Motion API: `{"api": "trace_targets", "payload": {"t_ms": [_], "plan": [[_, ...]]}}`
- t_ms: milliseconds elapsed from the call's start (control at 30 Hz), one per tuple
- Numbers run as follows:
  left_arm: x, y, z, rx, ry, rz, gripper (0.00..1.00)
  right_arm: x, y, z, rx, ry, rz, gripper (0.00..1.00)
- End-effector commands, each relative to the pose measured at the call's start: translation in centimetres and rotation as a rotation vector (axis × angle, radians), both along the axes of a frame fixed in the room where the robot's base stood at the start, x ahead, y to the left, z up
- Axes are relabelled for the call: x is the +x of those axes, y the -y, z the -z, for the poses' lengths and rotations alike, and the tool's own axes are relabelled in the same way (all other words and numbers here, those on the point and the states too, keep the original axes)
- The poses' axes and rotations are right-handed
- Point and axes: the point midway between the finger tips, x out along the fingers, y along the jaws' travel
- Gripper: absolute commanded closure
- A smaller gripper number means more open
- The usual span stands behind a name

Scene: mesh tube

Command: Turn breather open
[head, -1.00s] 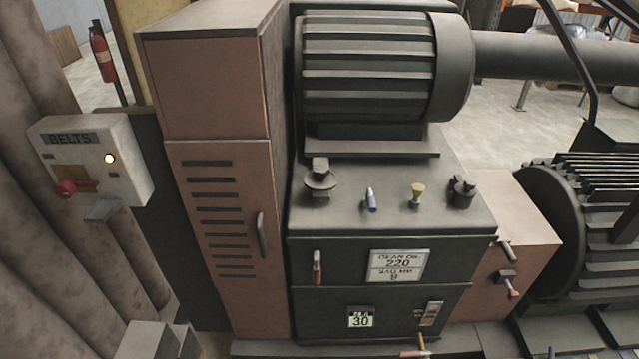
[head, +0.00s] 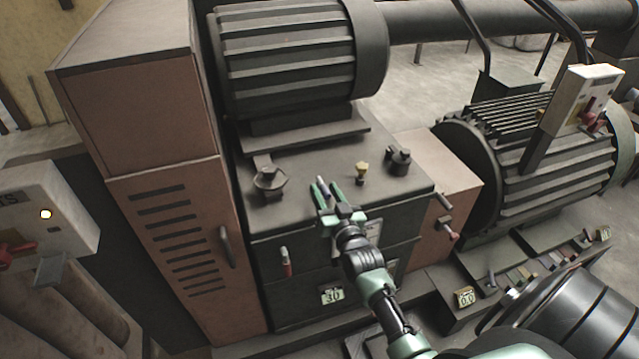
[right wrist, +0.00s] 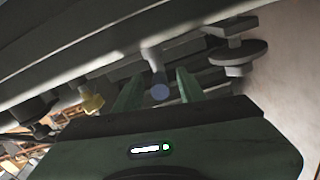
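A small lever with a blue handle (head: 322,188) stands on top of the dark gear housing. I cannot tell for sure which fitting is the breather. My right gripper (head: 324,192) is at this lever with its green fingers apart, one on each side. In the right wrist view the round blue end of the lever (right wrist: 160,92) lies between the fingers (right wrist: 158,90), with gaps showing on both sides. My left gripper is not in view.
On the housing top stand a dark mushroom-shaped cap (head: 269,181) to the left, a yellow fitting (head: 361,170) and a black cap (head: 400,161) to the right. The ribbed motor (head: 295,60) overhangs behind. A red-handled lever (head: 286,263) is on the front face.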

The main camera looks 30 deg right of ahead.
Motion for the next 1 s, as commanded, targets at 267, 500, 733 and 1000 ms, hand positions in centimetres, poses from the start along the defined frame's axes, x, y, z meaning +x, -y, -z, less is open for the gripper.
{"api": "trace_targets", "payload": {"t_ms": [267,500,733,1000], "plan": [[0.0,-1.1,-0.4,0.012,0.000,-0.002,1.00,2.7,0.7,0.0,0.000,0.000,0.000,0.60],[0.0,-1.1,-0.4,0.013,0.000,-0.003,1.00,2.8,0.7,0.0,-0.001,-0.001,0.000,0.60],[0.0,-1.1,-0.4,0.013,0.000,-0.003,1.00,2.8,0.7,0.0,-0.001,-0.001,0.000,1.00],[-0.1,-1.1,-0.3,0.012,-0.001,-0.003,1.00,2.8,0.7,0.1,-0.001,-0.001,0.000,1.00]]}}
